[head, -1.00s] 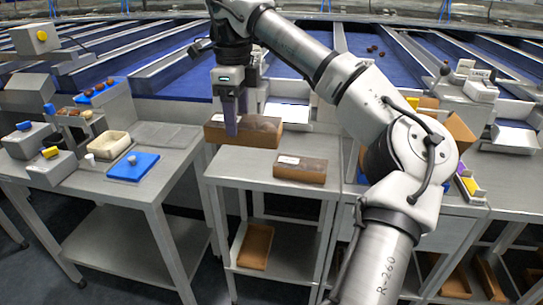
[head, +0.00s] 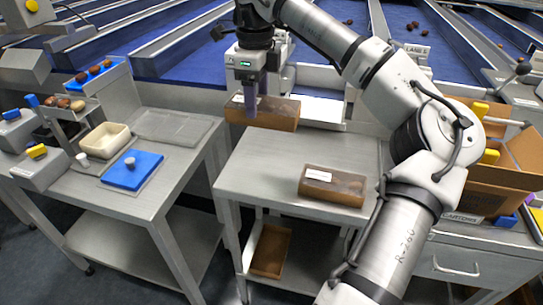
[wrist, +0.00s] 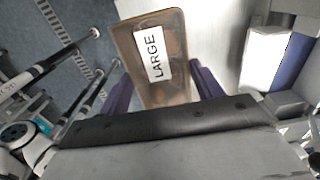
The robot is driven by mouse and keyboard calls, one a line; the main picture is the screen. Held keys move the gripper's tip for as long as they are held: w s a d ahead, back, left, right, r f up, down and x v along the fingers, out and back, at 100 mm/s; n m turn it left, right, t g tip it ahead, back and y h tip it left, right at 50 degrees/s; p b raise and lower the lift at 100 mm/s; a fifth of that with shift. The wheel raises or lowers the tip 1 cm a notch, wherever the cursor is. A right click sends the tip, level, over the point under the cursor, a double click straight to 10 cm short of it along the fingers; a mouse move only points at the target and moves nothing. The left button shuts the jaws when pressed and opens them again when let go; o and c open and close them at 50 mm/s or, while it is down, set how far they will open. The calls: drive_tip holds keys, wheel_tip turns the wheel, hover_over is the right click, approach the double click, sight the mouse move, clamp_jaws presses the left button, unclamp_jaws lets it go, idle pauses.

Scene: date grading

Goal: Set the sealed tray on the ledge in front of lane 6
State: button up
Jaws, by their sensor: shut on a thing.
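My gripper (head: 250,108) is shut on a brown tray (head: 280,113), one purple finger showing down its near side. The tray is held near level at the back left corner of the steel table; whether it touches anything there is unclear. In the wrist view the held tray (wrist: 150,82) lies between the two purple fingers (wrist: 162,90), with a white label reading LARGE and a clear top over dark dates. A second brown tray (head: 318,194) with a white label lies on the table. A pale ledge (head: 322,110) runs behind the table, right of the held tray.
Blue lanes slope away behind the ledge. A sign (head: 411,48) reads LANE, its number hard to read. The steel table (head: 262,165) is clear left of the second tray. Another table at left holds a blue pad (head: 132,172) and a cream tub (head: 105,141). Cartons (head: 500,170) stand at right.

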sight(258, 101)
wheel_tip(258, 101, down, 16)
drive_tip(key=shift+r+p, duration=0.15)
drive_tip(key=shift+p, duration=0.75)
drive_tip(key=o, duration=1.1)
drive_tip(key=shift+c, duration=0.2)
wheel_tip(258, 101, up, 12)
drive_tip(key=shift+r+b, duration=0.1)
drive_tip(key=shift+b, duration=0.65)
drive_tip(key=shift+a, duration=0.1)
